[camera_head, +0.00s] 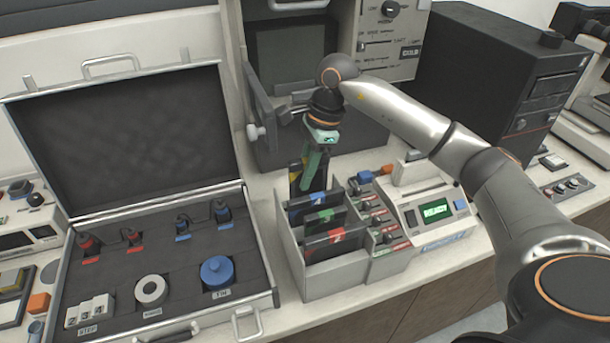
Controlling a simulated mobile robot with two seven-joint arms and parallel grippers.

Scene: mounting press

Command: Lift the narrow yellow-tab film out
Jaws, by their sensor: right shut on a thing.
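My right arm reaches in from the right, and my right gripper (312,180) points down over the back of a grey open-topped rack (338,276). Its greenish fingers are shut on a dark, narrow upright piece with a little yellow, which I take to be the yellow-tab film (295,172). The fingers hide much of it, and I cannot tell whether its lower end is clear of the rack. In front of it in the rack stand dark films with a blue tab (307,208), a green tab (325,217) and a red tab (334,237). My left gripper is not in view.
An open case (265,301) with red and blue tools stands on the left. A device with a green display (434,211) stands right of the rack. The press (290,45) rises behind, close to the gripper. A black computer tower (500,75) is at the back right.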

